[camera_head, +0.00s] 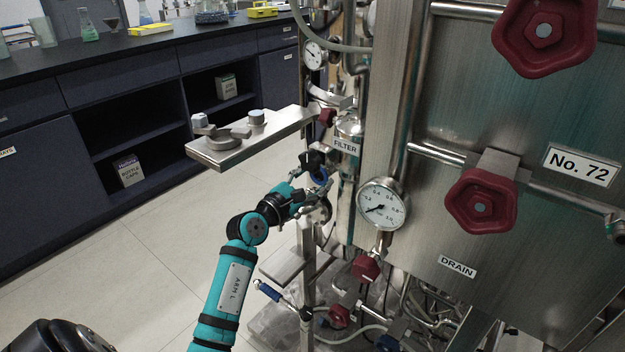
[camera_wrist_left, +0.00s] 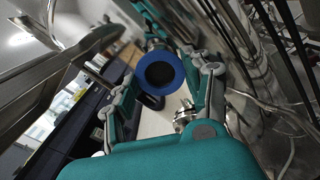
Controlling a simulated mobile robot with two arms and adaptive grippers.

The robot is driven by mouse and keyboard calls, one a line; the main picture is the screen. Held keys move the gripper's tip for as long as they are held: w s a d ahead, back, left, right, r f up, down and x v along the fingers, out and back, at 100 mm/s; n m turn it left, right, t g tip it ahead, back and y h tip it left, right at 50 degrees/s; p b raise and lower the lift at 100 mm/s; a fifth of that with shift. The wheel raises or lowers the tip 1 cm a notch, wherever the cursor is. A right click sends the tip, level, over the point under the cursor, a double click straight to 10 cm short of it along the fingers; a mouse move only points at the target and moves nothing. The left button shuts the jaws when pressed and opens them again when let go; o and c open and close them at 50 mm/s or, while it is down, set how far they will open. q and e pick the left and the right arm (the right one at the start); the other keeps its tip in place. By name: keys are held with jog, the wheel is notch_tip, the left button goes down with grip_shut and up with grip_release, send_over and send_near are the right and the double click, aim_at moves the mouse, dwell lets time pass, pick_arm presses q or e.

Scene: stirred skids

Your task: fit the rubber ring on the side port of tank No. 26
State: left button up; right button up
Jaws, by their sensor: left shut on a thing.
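My left gripper (camera_head: 314,184) reaches in beside the steel pipework left of the tank's metal wall. It is shut on a blue ring (camera_head: 320,177), taken to be the rubber ring. In the left wrist view the blue ring (camera_wrist_left: 160,73) faces the camera between the fingers, with a dark middle. The large steel skid (camera_head: 440,215) on the right carries a plate (camera_head: 580,165) reading No. 72; I see no plate reading No. 26. I cannot make out a side port, and I cannot tell whether the ring touches any fitting. My right gripper is not in view.
A steel shelf (camera_head: 215,153) with small parts juts out above my left gripper. A filter housing (camera_head: 347,130), pressure gauge (camera_head: 382,205) and red knobs (camera_head: 481,201) crowd the right. A dark lab bench (camera_head: 150,70) stands behind. The floor (camera_head: 150,240) left of my arm is clear.

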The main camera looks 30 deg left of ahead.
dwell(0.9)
pick_arm(q)
jog(key=o, duration=1.3)
jog(key=shift+s+a+p, duration=0.1)
jog(key=shift+s+p, duration=0.25)
jog(key=shift+s, duration=0.6)
jog(key=s, duration=0.6)
jog(key=shift+a+p, duration=0.2)
jog(key=shift+p, duration=0.1)
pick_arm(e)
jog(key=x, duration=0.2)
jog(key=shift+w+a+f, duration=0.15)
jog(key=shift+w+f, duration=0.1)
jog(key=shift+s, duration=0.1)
